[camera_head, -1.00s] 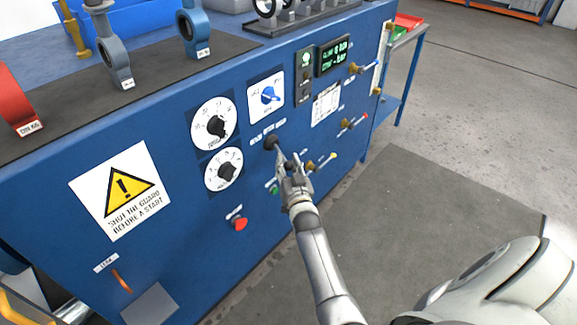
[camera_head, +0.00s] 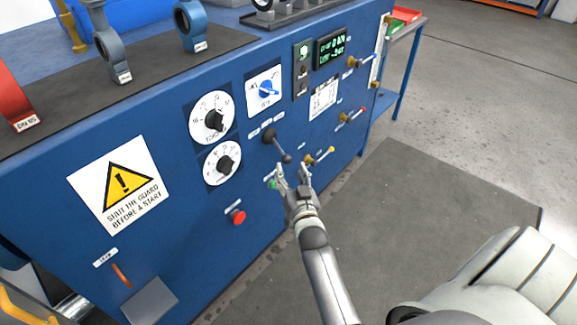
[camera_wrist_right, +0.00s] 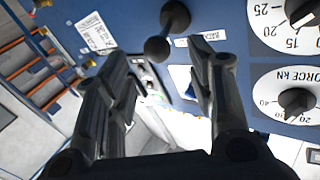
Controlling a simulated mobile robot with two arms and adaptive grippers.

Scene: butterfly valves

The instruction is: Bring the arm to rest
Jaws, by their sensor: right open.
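My right gripper (camera_head: 293,176) is open and empty in front of the blue machine panel (camera_head: 180,262). A black lever with ball ends (camera_head: 277,146) sits on the panel just above its fingertips, and the gripper looks clear of it. In the right wrist view the two fingers (camera_wrist_right: 165,95) stand wide apart, with the lever's balls (camera_wrist_right: 158,48) beyond them near the top. A green button (camera_head: 271,183) is close to the left fingertip in the head view. My left gripper is not in view.
Two dials (camera_head: 211,118), a blue rotary switch (camera_head: 266,88), a red button (camera_head: 237,216) and small valves (camera_head: 319,156) are on the panel. Valve bodies (camera_head: 112,50) stand on top. A side table (camera_head: 402,60) is at the right end. The floor mat (camera_head: 400,220) is clear.

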